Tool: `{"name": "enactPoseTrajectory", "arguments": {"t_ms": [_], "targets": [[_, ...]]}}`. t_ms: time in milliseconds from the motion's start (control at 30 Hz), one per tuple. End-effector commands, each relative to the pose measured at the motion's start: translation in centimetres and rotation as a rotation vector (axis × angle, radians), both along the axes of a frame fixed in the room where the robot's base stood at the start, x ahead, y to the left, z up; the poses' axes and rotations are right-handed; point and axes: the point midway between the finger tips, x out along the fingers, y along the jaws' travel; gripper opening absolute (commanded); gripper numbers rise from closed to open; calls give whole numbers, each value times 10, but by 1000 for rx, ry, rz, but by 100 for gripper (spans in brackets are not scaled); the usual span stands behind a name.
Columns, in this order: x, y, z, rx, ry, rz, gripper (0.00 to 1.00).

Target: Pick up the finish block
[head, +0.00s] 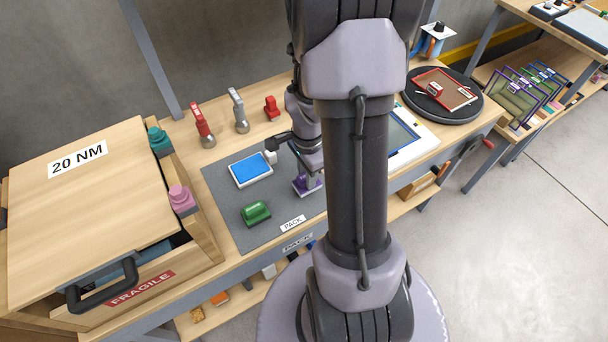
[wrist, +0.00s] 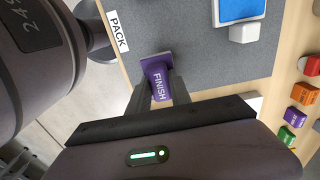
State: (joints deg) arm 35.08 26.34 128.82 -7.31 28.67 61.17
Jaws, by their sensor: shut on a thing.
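The finish block (wrist: 156,78) is purple with the word FINISH on it. In the wrist view my gripper (wrist: 160,98) is shut on it, one finger on each side. In the head view the purple block (head: 306,185) shows at the right part of the grey PACK mat (head: 222,200), partly hidden by my arm. My gripper (head: 306,172) is above it there, mostly covered by my arm. I cannot tell whether the block touches the mat or is raised.
On the mat are a blue-topped pad (head: 250,170), a white block (wrist: 244,33) and a green block (head: 255,213). A large wooden crate (head: 60,220) marked 20 NM stands left. Red and grey handled tools (head: 202,126) stand behind. A dark turntable (head: 470,105) is at right.

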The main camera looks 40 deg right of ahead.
Motion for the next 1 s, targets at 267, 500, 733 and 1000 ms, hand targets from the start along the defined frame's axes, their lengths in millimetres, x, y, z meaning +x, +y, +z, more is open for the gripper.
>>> {"name": "enactPoseTrajectory", "arguments": {"t_ms": [267, 500, 733, 1000], "targets": [[-73, -1, 3, 0, 0, -7, 0], [-128, -5, 0, -5, -4, -3, 0], [-143, -5, 2, -3, -1, 0, 0], [-150, -3, 10, 0, 1, 0, 0]]}}
